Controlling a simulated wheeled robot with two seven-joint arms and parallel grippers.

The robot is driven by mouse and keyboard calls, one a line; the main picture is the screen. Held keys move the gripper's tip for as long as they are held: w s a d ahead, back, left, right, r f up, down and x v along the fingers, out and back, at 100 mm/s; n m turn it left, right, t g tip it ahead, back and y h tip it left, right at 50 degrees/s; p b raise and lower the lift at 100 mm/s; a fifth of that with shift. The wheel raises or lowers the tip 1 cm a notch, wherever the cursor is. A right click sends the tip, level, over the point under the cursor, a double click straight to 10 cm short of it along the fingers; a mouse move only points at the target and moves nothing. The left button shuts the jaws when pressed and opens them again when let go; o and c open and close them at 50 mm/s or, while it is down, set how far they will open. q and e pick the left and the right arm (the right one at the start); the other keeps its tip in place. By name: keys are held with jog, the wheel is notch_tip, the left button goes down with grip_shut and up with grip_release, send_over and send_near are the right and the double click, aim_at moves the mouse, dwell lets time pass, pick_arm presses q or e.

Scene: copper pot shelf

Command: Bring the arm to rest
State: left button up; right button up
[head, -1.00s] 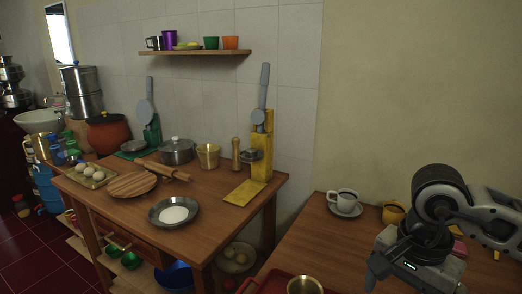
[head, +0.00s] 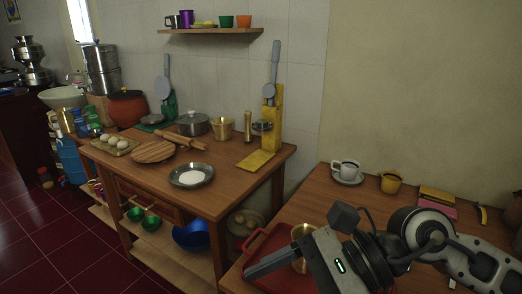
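My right gripper (head: 265,264) comes in from the right, over the red tray on the right-hand table. Its dark fingers point left, but I cannot tell whether they are apart or together. No object shows in them. The gripper's body covers part of a brass pot (head: 302,232) in the tray. My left gripper is not in view.
The red tray (head: 254,240) lies under my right gripper. A white cup (head: 346,170) on a saucer and a yellow mug (head: 391,182) stand behind. The left table (head: 225,180) holds a steel plate (head: 191,175), pots and a rolling pin. Red floor (head: 75,240) is clear at left.

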jog(key=a+r+m+t+y, duration=0.3)
jog(key=r+m+y, duration=0.5)
jog(key=r, duration=0.1)
jog(key=w+d+r+m+t+h, duration=0.1)
jog(key=w+d+r+m+t, duration=0.1)
jog(key=w+m+t, duration=0.4)
jog(key=w+d+r+m+t, duration=0.1)
jog(key=d+m+t, duration=0.2)
jog(key=m+t, duration=0.6)
jog(key=w+d+f+m+t+h, duration=0.4)
jog(key=d+f+m+h, duration=0.75)
jog(key=m+h, duration=0.8)
jog(key=s+d+f+m+g, duration=0.2)
jog(key=f+m+g, duration=0.1)
jog(key=f+m, duration=0.15)
jog(key=s+d+f+m+g, duration=0.1)
jog(key=d+f+m+g, duration=0.1)
jog(key=f+m+g, duration=0.3)
jog(key=s+f+m+g, duration=0.4)
jog(key=s+f+g, duration=0.4)
jog(key=s+f, duration=0.6)
jog(key=w+a+f+t+y, duration=0.3)
jog(key=w+a+f+t, duration=0.1)
jog(key=a+f+t, duration=0.1)
jog(key=shift+w+f+n+t, duration=0.15)
jog(key=shift+f+n+t, duration=0.15)
jog(key=shift+t, duration=0.6)
